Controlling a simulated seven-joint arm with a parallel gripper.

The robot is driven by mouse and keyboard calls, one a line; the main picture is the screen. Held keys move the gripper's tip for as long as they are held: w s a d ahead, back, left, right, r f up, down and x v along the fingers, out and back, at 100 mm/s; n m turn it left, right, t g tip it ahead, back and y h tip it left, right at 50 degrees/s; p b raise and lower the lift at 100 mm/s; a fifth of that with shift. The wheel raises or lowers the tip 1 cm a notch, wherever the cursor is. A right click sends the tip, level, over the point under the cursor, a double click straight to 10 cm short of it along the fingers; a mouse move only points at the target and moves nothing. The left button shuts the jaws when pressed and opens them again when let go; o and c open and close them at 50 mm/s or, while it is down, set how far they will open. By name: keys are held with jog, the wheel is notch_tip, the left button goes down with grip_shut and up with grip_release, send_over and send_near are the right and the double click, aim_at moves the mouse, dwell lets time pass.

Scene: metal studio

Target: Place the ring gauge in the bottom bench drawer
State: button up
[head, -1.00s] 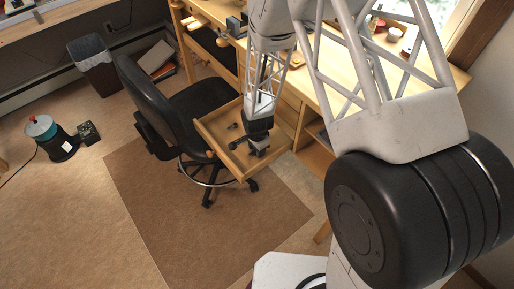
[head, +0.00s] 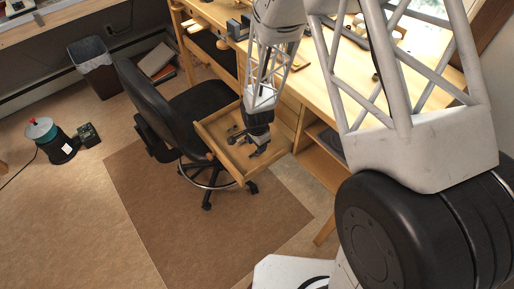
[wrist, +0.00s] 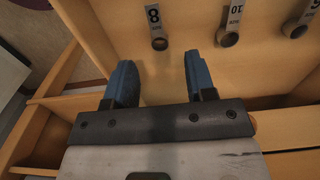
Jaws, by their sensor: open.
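The open wooden drawer (head: 217,158) sticks out from the bench beside the chair; I cannot tell its level for certain. My gripper (head: 259,152) is low over the right part of the drawer, pointing down. In the wrist view my gripper (wrist: 157,68) has its two blue fingers wide apart, with nothing between them. Beyond the fingers lie grey ring-ended pieces with number tags: one marked 8 (wrist: 159,43), one marked 10 (wrist: 229,39), and another at the right edge (wrist: 293,29). They rest apart on the wood. Which one is the task's ring gauge cannot be told.
A black office chair (head: 145,85) stands close against the drawer's left side. The bench top (head: 320,85) is above and behind. A brown mat (head: 165,215) covers the floor in front. A waste bin (head: 95,70) stands far left.

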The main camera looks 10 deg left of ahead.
notch_tip(320, 180, up, 8)
jog(key=shift+f, duration=0.2)
dwell(0.3)
dwell(0.5)
jog(key=s+d+r+n, duration=0.1)
jog(key=s+d+r, duration=0.1)
jog(key=d+r, duration=0.45)
jog(key=s+d+r+n+t, duration=0.1)
jog(key=s+d+r+n, duration=0.15)
jog(key=r, duration=0.75)
jog(key=s+d+r+n, duration=0.1)
jog(key=s+d+r, duration=0.1)
jog(key=d+r, duration=0.5)
jog(key=s+d+r+n, duration=0.2)
jog(key=s+d+r, duration=0.3)
jog(key=s+r, duration=0.2)
jog(key=s+d+r+n+t, duration=0.1)
jog(key=s+d+r, duration=0.3)
jog(key=s, duration=0.7)
notch_tip(320, 180, up, 3)
jog(key=shift+s+d+f+n+t, duration=0.15)
jog(key=shift+s+d+n+t, duration=0.2)
jog(key=shift+n, duration=0.3)
jog(key=shift+o, duration=0.3)
